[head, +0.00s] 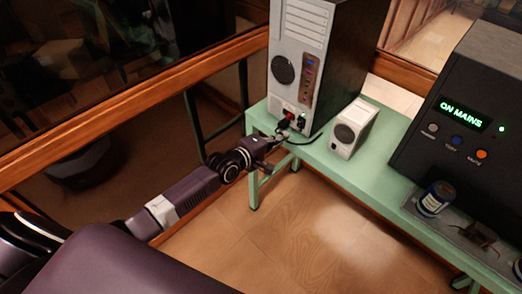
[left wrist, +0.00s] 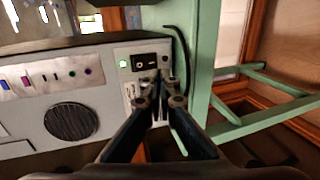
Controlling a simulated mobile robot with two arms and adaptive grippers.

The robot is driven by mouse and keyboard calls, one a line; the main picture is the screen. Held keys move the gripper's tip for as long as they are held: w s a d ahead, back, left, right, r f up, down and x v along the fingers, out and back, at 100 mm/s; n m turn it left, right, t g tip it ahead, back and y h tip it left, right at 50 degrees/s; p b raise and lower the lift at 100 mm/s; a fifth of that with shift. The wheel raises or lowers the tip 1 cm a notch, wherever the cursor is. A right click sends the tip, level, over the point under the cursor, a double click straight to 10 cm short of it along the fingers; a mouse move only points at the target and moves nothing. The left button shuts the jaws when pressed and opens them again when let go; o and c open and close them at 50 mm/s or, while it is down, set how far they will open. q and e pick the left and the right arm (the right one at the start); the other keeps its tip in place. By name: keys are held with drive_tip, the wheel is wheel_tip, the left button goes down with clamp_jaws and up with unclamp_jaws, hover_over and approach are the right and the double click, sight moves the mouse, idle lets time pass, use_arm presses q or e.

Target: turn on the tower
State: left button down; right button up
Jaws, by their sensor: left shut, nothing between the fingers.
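The tower (head: 314,85) stands on a green bench with its silver panel facing my left arm. In the left wrist view the tower's panel (left wrist: 78,92) appears turned sideways, with a black rocker switch (left wrist: 145,62) and a small green light (left wrist: 123,64) beside it. My left gripper (head: 284,136) is shut and empty, low in front of the panel. In the left wrist view its fingertips (left wrist: 160,88) are just below the switch; I cannot tell whether they touch the panel. My right gripper is in neither view.
A small white speaker-like box (head: 353,128) stands right of the tower on the green bench (head: 385,160). A black unit (head: 455,100) reads "ON MAINS". A blue-and-white can (head: 434,199) stands in front of it. A wooden rail (head: 140,105) runs behind my arm.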

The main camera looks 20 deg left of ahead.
use_arm(q)
drive_tip(key=shift+s+a, duration=1.15)
drive_tip(key=shift+s, duration=2.45)
drive_tip(key=s+a+f+m+g+y, duration=0.15)
drive_tip(key=s+f, duration=0.35)
drive_tip(key=f, duration=0.5)
drive_tip(key=s+a+f+m+g+y, duration=0.1)
drive_tip(key=s+a+f+m+g, duration=0.15)
drive_tip(key=s+f, duration=0.6)
drive_tip(key=s+a+f+m+g+y, duration=0.2)
drive_tip(key=s+f+m, duration=0.1)
drive_tip(key=f, duration=0.9)
drive_tip(key=s+d+f+m+g, duration=0.1)
drive_tip(key=s+f, duration=0.4)
drive_tip(key=s, duration=0.6)
drive_tip(key=s+d+f+m+g, duration=0.2)
drive_tip(key=s+f+m, duration=0.3)
drive_tip(key=s, duration=0.6)
drive_tip(key=s+d+f+m+g, duration=0.1)
drive_tip(key=s+f+m+g, duration=0.2)
drive_tip(key=s+f, duration=0.4)
drive_tip(key=s+g, duration=0.1)
drive_tip(key=s, duration=0.3)
drive_tip(key=shift+s+d+f+b, duration=0.15)
drive_tip(key=shift+s+d+b, duration=0.2)
drive_tip(key=shift+s+d, duration=0.05)
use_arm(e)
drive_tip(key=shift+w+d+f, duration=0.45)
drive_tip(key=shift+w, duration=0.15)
